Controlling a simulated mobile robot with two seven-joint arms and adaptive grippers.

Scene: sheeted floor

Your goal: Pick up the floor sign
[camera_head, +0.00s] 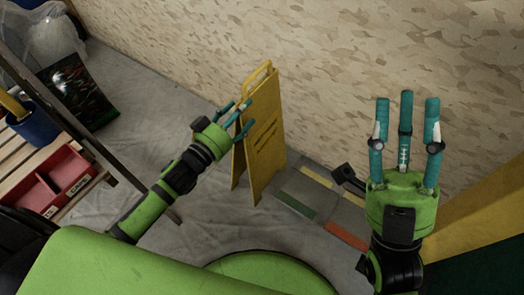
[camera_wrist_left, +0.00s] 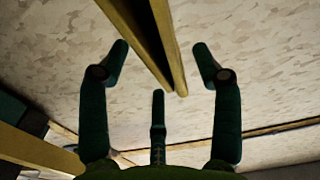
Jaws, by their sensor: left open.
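The yellow floor sign (camera_head: 264,150) stands upright as an A-frame on the sheeted floor, close to the wall in the head view. My left gripper (camera_head: 234,114) is open at the sign's left side, near its upper half. In the left wrist view the sign's two yellow panels (camera_wrist_left: 168,45) come down between the spread fingers of my left gripper (camera_wrist_left: 160,75). I cannot tell whether any finger touches it. My right gripper (camera_head: 406,115) is raised at the right with its fingers extended and apart, holding nothing.
A wooden pallet-like bench (camera_head: 25,165) with a red tray (camera_head: 60,182) and a blue bucket (camera_head: 36,124) stands at the left. Clear and dark bags lie behind it. The wall (camera_head: 340,60) runs close behind the sign. Flat coloured pieces (camera_head: 295,206) lie on the floor right of it.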

